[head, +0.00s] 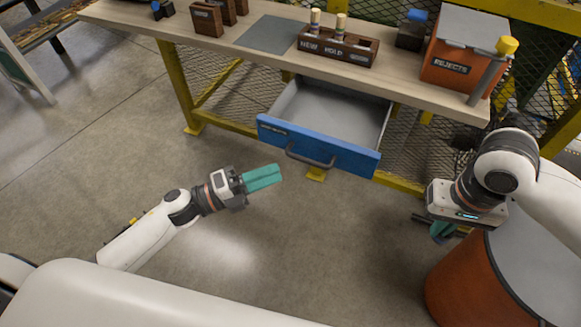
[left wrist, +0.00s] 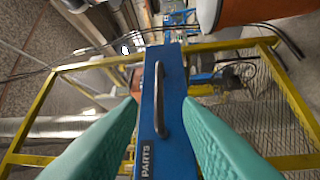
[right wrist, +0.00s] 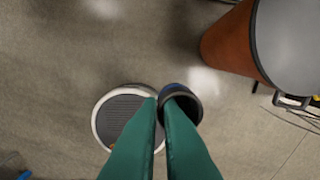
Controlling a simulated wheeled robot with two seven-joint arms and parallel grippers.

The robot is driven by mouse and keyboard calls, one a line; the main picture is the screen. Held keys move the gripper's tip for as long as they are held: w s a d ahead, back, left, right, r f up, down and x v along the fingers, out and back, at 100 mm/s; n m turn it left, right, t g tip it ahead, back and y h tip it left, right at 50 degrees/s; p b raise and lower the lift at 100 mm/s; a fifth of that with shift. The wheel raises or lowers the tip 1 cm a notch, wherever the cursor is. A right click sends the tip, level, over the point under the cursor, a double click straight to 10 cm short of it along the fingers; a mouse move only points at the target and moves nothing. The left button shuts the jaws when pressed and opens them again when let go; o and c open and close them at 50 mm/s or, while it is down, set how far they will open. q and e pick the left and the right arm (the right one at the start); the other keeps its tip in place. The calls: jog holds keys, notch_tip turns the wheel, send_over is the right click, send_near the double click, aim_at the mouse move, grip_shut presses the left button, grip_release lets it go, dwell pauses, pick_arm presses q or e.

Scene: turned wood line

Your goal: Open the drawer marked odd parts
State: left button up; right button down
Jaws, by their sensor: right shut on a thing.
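The blue-fronted drawer (head: 330,150) under the workbench is pulled out, and its empty grey inside shows. A small label sits at the left of its front; the word PARTS is readable in the left wrist view (left wrist: 175,110). The grey bar handle (head: 310,158) also shows in the left wrist view (left wrist: 160,100). My left gripper (head: 280,174) is open and empty, in front of the drawer and left of the handle, apart from it. My right gripper (right wrist: 161,97) is shut on a dark round thing (right wrist: 193,108), away from the drawer at the right.
The workbench (head: 390,80) carries a labelled wooden rack (head: 340,48) with two turned pieces, a grey mat (head: 270,34) and an orange REJECTS bin (head: 450,72). A large orange drum (head: 460,280) stands below my right arm. The floor before the drawer is clear.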

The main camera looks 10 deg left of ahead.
pick_arm(q)
jog(key=shift+v, duration=1.5)
